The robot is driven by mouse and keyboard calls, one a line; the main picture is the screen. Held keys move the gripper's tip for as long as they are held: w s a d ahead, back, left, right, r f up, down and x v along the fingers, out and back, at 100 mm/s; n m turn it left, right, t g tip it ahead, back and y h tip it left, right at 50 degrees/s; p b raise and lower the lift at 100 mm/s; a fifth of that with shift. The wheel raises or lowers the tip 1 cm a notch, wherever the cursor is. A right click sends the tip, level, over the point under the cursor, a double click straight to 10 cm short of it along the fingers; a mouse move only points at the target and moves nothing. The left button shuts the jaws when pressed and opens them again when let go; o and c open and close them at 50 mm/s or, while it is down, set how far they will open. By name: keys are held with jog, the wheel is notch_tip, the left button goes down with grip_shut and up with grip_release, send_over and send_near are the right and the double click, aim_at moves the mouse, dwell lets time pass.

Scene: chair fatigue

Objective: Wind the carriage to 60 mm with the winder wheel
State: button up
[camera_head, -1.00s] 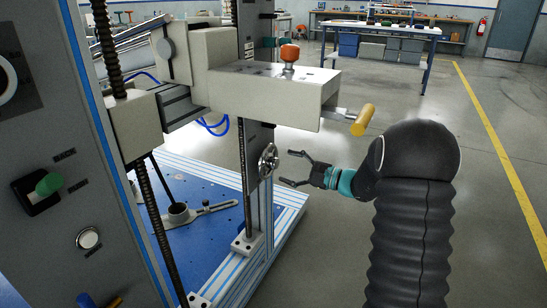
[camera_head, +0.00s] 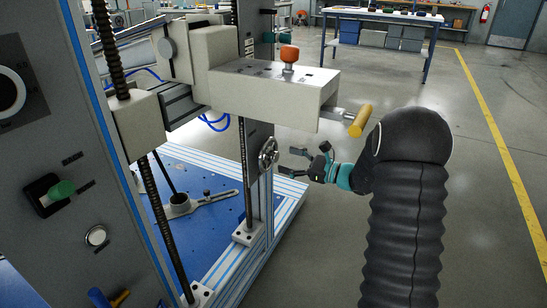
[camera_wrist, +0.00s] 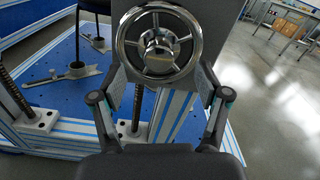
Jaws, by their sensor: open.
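The winder wheel (camera_head: 268,153) is a small chrome spoked handwheel on the grey column of the test rig. It also shows face-on in the wrist view (camera_wrist: 159,42), with a round hub at its centre. The carriage (camera_head: 270,90) is a pale block above the wheel, with an orange knob on top and a yellow handle at its right end. My gripper (camera_head: 289,161) is open and empty, just right of the wheel and apart from it. In the wrist view its fingers (camera_wrist: 160,95) stand apart below the wheel's rim. The scale reading cannot be made out.
Threaded rods (camera_head: 161,215) and the grey front panel (camera_head: 45,130) with knobs stand at the left. The blue base plate (camera_head: 215,225) lies below. Open floor (camera_head: 480,180) is to the right, and a workbench (camera_head: 385,20) stands behind.

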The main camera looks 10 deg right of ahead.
jog(key=m, duration=0.7)
jog(key=shift+w+a, duration=0.1)
jog(key=shift+w, duration=0.05)
